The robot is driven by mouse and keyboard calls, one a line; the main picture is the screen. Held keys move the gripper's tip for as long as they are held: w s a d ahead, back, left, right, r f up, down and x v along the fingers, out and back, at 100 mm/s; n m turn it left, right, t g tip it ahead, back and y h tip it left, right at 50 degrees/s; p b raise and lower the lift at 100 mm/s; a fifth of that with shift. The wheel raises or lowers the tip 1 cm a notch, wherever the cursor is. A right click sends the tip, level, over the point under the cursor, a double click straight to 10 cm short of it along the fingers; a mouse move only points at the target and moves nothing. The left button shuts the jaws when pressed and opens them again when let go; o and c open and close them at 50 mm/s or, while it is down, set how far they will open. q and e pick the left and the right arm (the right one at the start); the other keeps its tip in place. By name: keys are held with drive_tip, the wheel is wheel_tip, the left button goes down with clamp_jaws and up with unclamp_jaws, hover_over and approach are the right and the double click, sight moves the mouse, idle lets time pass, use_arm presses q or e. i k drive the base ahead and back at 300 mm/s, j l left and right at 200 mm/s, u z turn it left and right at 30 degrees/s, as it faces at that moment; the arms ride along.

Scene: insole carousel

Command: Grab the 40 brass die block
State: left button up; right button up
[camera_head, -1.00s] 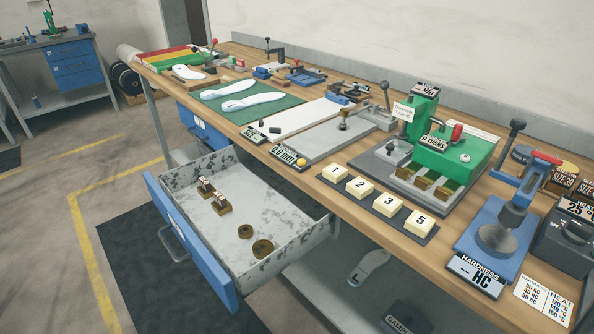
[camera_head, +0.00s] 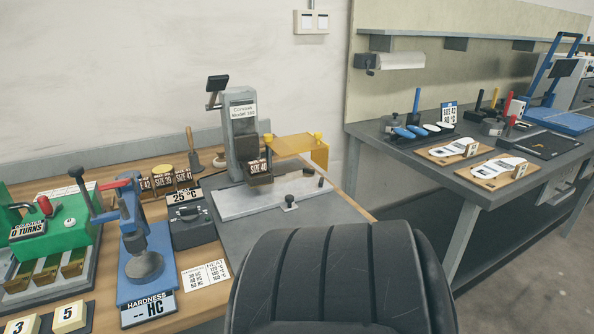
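A dark brown block labelled SIZE 40 (camera_head: 259,172) sits at the front of a grey upright machine (camera_head: 240,125), above its light base plate. I cannot tell from its colour whether it is brass. Similar brownish blocks stand in a row at the back of the bench to its left: one labelled SIZE 39 (camera_head: 163,181), one labelled SIZE 41 (camera_head: 184,180), and one at the left whose label ends in 42 (camera_head: 145,184). Neither of my grippers is in view. The drawer with brass-coloured pieces seen earlier is out of view.
A blue hardness tester (camera_head: 146,265) and a dark heat box (camera_head: 192,226) stand left of the machine. A large black ribbed shape (camera_head: 335,285) hides the bench's front edge. A second bench (camera_head: 440,160) with insole boards stands right, past a floor gap.

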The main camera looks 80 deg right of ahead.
sight(257, 168)
drive_tip(key=z, duration=2.35)
